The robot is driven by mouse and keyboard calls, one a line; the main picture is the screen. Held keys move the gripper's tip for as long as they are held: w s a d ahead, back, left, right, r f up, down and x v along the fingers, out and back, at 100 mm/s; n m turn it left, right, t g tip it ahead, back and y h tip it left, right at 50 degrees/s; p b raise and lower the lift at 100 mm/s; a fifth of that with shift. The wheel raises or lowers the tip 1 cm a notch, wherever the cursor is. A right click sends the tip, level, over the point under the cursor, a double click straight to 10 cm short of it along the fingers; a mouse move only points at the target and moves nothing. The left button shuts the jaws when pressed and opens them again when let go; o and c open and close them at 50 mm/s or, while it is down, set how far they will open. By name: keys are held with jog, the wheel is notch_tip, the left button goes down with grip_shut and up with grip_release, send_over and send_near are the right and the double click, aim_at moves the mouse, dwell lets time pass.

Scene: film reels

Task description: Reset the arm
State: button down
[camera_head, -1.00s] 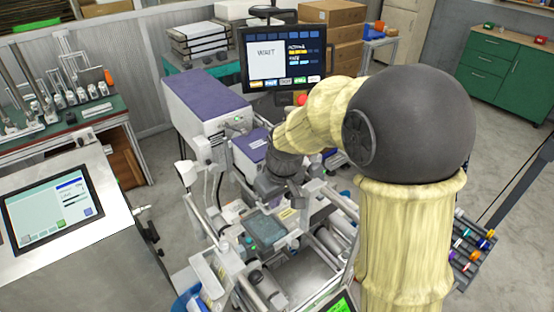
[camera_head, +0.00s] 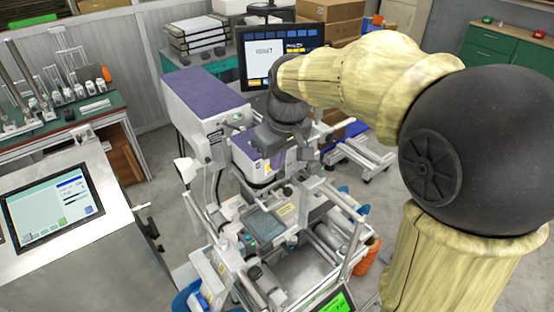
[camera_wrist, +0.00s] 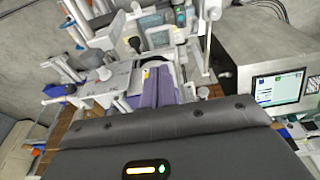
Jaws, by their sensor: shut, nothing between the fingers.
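My arm, with pale yellow covers and dark joints, reaches in from the right in the head view. Its dark end, my gripper (camera_head: 283,140), hangs over the far part of the machine (camera_head: 262,223), in front of the monitor (camera_head: 282,58). My gripper looks shut and empty; its fingertips are small and hard to make out against the machine.
A purple-topped unit (camera_head: 205,95) stands close left of my gripper. A steel console with a touchscreen (camera_head: 52,208) is at left, also in the wrist view (camera_wrist: 279,88). A green-topped bench (camera_head: 70,120) is at far left. Green cabinets (camera_head: 500,50) stand at the back right; floor shows between.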

jog(key=shift+r, duration=0.1)
dwell(0.3)
jog(key=s+d+f+m+h, duration=0.1)
jog(key=s+d+f+m, duration=0.5)
jog(key=s+d+f, duration=0.5)
notch_tip(320, 180, down, 4)
jog(key=shift+d+r+m+t, duration=0.15)
jog(key=shift+d+m+t, duration=0.2)
jog(key=shift+d, duration=0.35)
jog(key=shift+w, duration=0.1)
jog(key=shift+d, duration=0.15)
jog(key=shift+s+a, duration=0.2)
jog(key=shift+s, duration=0.05)
